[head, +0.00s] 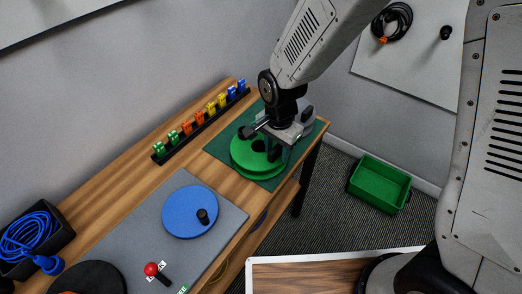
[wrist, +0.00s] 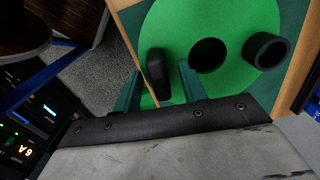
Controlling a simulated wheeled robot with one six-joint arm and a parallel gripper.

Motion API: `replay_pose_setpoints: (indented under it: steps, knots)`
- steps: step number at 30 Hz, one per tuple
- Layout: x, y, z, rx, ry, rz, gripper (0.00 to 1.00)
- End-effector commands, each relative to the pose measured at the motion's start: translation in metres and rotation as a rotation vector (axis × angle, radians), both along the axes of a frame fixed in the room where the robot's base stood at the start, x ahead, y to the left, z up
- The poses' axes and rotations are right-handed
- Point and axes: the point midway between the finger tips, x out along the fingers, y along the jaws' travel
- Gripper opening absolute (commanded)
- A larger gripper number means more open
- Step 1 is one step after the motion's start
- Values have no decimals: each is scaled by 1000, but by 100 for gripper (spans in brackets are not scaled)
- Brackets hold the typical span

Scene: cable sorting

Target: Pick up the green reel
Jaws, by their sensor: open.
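The green reel (head: 246,157) lies flat on a dark green mat (head: 219,147) at the far end of the wooden bench. My gripper (head: 270,152) is right over it and hides part of it. In the wrist view the reel (wrist: 215,22) shows a dark round hole, a black ring-shaped part and a black rounded handle. My gripper (wrist: 159,68) is open there, with the black handle between its two fingers. I cannot tell whether either finger touches the handle.
A rack of coloured clips (head: 200,119) stands along the wall behind the mat. A blue disc with a black knob (head: 187,218) and a red-knobbed lever (head: 152,269) are on a grey panel (head: 228,222). A green bin (head: 379,184) sits on the floor at right.

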Motion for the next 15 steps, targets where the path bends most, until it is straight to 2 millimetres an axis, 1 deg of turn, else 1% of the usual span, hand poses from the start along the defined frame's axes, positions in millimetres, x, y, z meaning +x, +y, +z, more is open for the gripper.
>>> replay_pose_setpoints:
  steps: [4,5,6,9,15]
  knots:
    - [0,0,0,1,-1,0,42]
    - [0,0,0,1,-1,0,36]
    - [0,0,0,1,-1,0,25]
    - [0,0,1,1,-1,0,0]
    - [0,0,1,1,-1,0,0]
